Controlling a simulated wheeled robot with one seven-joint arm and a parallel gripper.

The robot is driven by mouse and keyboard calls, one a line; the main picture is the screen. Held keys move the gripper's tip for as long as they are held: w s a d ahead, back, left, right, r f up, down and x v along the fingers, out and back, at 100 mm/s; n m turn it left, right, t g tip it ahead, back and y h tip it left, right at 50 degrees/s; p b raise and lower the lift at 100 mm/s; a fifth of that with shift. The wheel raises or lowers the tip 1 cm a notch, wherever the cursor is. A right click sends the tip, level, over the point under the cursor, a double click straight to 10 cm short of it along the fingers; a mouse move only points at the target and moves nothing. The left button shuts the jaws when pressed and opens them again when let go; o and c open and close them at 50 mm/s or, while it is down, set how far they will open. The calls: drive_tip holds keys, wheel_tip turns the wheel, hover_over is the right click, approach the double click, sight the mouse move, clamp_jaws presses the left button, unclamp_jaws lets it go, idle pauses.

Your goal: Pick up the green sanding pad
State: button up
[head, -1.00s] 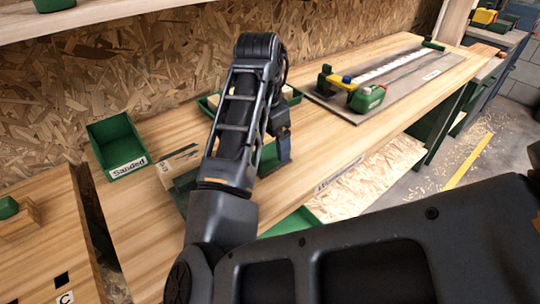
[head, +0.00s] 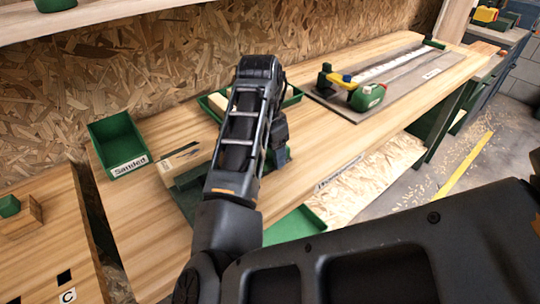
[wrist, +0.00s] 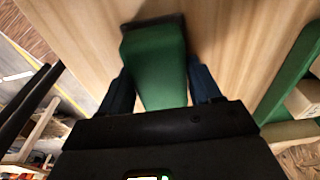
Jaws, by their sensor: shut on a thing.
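The green sanding pad (wrist: 158,65) is between my gripper's two fingers (wrist: 162,88) in the wrist view, with a dark edge at its far end. The fingers press on its left and right sides. In the head view my gripper (head: 280,143) is mostly hidden behind my own arm, over the wooden bench (head: 330,145). A bit of green shows beside it there. I cannot tell whether the pad touches the bench top.
A green bin labelled "Sanded" (head: 117,141) stands at the bench's left. A green tray (head: 292,96) with wooden pieces is behind my arm. A metal plate (head: 400,78) with a clamp and a green tool lies further right. A wooden block (head: 180,160) is left of my arm.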

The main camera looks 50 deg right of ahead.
drive_tip(key=shift+c, duration=1.3)
drive_tip(key=shift+r, duration=0.15)
drive_tip(key=shift+r, duration=0.25)
drive_tip(key=r, duration=0.3)
drive_tip(key=shift+s+d+r+b, duration=0.25)
drive_tip(key=shift+r+b, duration=0.05)
drive_tip(key=shift+r, duration=0.05)
drive_tip(key=s+d+r, duration=0.6)
drive_tip(key=s, duration=0.2)
drive_tip(key=shift+s+d+r+p, duration=0.3)
drive_tip(key=shift+s+p, duration=0.05)
drive_tip(key=shift+s, duration=0.05)
